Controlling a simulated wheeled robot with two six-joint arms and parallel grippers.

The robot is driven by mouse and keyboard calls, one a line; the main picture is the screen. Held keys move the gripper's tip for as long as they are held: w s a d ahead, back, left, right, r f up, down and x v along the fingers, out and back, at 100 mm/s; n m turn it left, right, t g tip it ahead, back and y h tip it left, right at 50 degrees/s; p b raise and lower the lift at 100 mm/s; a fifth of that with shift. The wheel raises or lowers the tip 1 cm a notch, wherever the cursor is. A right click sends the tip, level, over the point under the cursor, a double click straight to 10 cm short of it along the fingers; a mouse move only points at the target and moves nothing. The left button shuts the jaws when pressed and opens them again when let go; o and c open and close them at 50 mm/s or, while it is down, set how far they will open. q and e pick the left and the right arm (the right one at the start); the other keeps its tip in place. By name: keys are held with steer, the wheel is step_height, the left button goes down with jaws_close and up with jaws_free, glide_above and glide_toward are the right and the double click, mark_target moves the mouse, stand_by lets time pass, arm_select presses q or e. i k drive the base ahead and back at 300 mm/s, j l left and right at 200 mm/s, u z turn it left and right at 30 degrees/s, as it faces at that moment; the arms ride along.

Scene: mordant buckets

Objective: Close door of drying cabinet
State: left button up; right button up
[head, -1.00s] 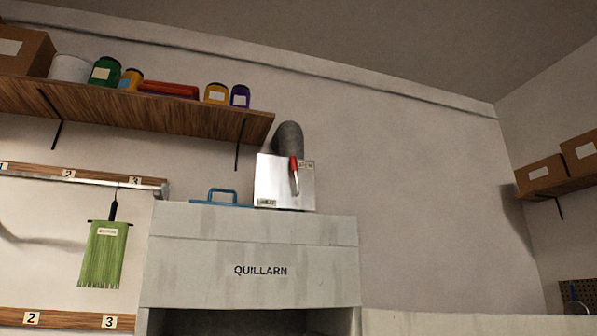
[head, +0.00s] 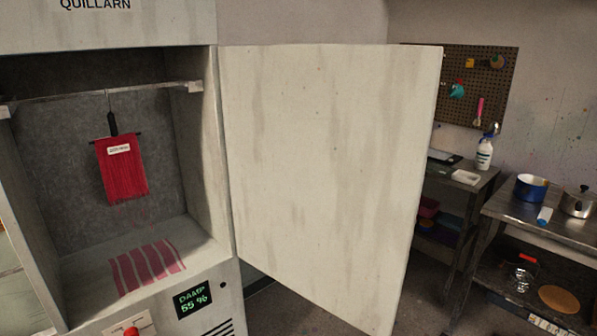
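The drying cabinet (head: 205,150) stands at the left of the head view. Its door (head: 325,170) is hinged on the cabinet's right side and stands wide open, swung out to the right. Inside, a red fringed hank (head: 123,170) with a white label hangs from a black hanger on a metal rail (head: 60,97). The front panel has a green display (head: 192,299) reading "DAMP 55 %" and a red button (head: 131,332). Neither of my grippers is in view.
To the right, a metal table (head: 520,215) holds a blue pot (head: 531,187) and a lidded steel pot (head: 577,201). Behind it, another bench carries a white spray bottle (head: 485,152). A pegboard (head: 480,80) hangs on the wall. Some floor shows below the door.

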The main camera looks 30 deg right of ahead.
mark_target(327, 144)
steer(key=i+l+u, duration=0.1)
steer(key=l+u, duration=0.45)
steer(key=u, duration=0.15)
steer(key=l+u, duration=0.4)
steer(key=l, duration=0.55)
steer(key=k+l+u, duration=0.15)
steer(key=l, duration=0.9)
steer(key=l+u, duration=0.1)
steer(key=l, duration=0.45)
steer(key=k+l, duration=0.15)
steer(key=l, duration=0.4)
steer(key=k+l+u, duration=0.15)
steer(key=l, duration=0.35)
steer(key=i, duration=0.05)
